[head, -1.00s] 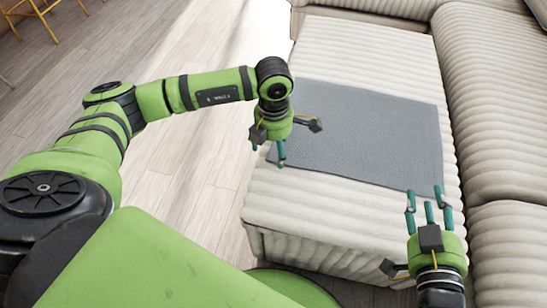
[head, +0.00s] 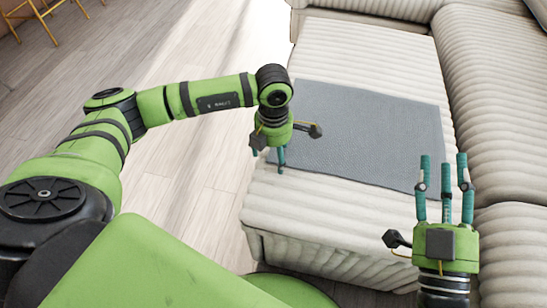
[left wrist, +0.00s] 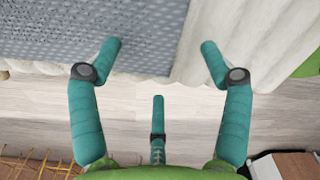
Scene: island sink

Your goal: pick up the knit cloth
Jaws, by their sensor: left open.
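The knit cloth (head: 370,130) is a flat grey-blue sheet lying on the cream ribbed couch seat. It also shows at the upper left of the left wrist view (left wrist: 95,28). My left gripper (head: 268,160) is open and empty, pointing down at the cloth's near-left corner. In the left wrist view its fingers (left wrist: 160,48) are spread apart, with the cloth's edge near the left finger. I cannot tell whether that finger touches the cloth. My right gripper (head: 443,180) is open and empty, its fingers pointing away from me near the cloth's near-right corner.
The couch seat (head: 310,215) has bare room in front of the cloth. Padded couch sections (head: 495,90) rise along the right side. Wooden floor (head: 190,60) lies open to the left, with a yellow chair frame (head: 45,15) at the far left.

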